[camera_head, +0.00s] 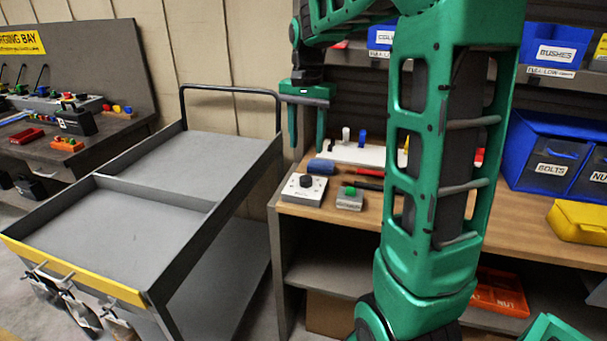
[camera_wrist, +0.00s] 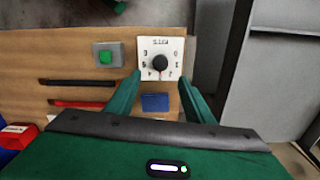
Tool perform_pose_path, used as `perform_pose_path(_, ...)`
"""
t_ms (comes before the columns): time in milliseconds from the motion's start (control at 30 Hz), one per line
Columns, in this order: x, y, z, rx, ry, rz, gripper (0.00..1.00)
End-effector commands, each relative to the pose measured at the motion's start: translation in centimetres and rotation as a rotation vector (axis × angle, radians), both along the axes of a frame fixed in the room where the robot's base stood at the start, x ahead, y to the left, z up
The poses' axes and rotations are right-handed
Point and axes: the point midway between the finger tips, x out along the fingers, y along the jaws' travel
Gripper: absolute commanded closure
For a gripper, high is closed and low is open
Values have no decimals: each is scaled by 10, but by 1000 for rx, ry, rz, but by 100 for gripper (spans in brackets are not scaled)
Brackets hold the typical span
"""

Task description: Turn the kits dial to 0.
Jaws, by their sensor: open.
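The kits dial is a black knob (camera_head: 305,181) on a white plate (camera_head: 294,192) at the left end of the wooden bench. In the wrist view the knob (camera_wrist: 160,63) shows near the top centre, with upside-down lettering and small marks around it. In the wrist view the gripper's fingertips (camera_wrist: 160,77) lie to either side of the knob.
A grey box with a green button (camera_head: 350,197) sits right of the dial. A blue block (camera_head: 321,166) lies just behind it, with red and black tools (camera_head: 365,180) to the right. A grey cart (camera_head: 120,225) stands left of the bench. Blue bins (camera_head: 550,150) stand far right.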

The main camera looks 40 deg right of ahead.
Motion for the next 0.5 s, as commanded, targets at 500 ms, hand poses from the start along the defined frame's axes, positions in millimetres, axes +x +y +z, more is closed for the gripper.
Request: perform_pose_path(500,1,-1,-72,2,2,-6,52)
